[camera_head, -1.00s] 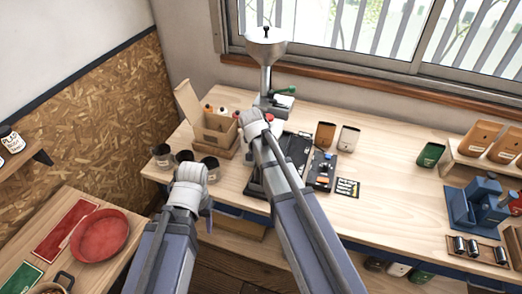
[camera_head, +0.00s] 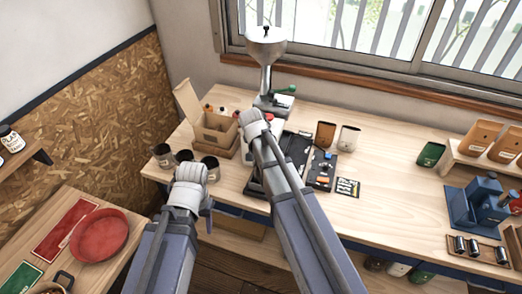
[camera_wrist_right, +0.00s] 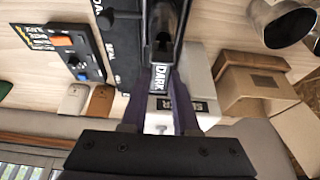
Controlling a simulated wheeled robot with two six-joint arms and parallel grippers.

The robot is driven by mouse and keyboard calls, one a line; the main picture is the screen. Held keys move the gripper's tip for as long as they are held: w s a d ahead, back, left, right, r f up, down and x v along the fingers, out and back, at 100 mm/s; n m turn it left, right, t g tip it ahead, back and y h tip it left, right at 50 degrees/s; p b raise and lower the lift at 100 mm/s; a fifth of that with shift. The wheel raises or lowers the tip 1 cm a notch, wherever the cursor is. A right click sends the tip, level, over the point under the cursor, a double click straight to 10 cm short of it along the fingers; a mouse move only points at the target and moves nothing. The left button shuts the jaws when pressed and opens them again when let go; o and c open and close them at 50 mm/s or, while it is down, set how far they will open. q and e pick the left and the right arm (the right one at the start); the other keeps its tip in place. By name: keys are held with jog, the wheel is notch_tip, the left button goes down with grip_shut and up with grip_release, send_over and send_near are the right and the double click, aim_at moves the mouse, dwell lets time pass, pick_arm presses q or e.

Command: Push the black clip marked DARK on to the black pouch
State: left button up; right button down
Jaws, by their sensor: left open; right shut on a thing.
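The black clip marked DARK (camera_wrist_right: 157,78) is between the purple-grey fingers of my right gripper (camera_wrist_right: 158,92), which is shut on it. Its white lettering faces the right wrist camera. A glossy black shape (camera_wrist_right: 162,22) lies just beyond the clip in that view; I cannot tell whether it is the black pouch or whether the clip touches it. In the head view my right arm reaches over the black tray (camera_head: 298,149) and hides the clip. My left gripper (camera_head: 207,206) is open and empty in front of the bench, below the dark cups.
An open cardboard box (camera_head: 212,130) and several dark cups (camera_head: 164,156) stand left of my right arm. A steel-hopper machine (camera_head: 266,62) stands behind. A tool board (camera_head: 321,170), a brown pouch (camera_head: 325,134) and a white pouch (camera_head: 348,138) are to the right.

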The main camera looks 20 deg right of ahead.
jog(key=shift+f+b, duration=0.9)
dwell(1.0)
dwell(0.4)
jog(key=shift+c, duration=0.5)
grip_release()
jog(key=shift+r, duration=0.1)
jog(key=shift+r+p, duration=3.45)
jog(key=shift+p, duration=0.1)
jog(key=shift+f, duration=0.1)
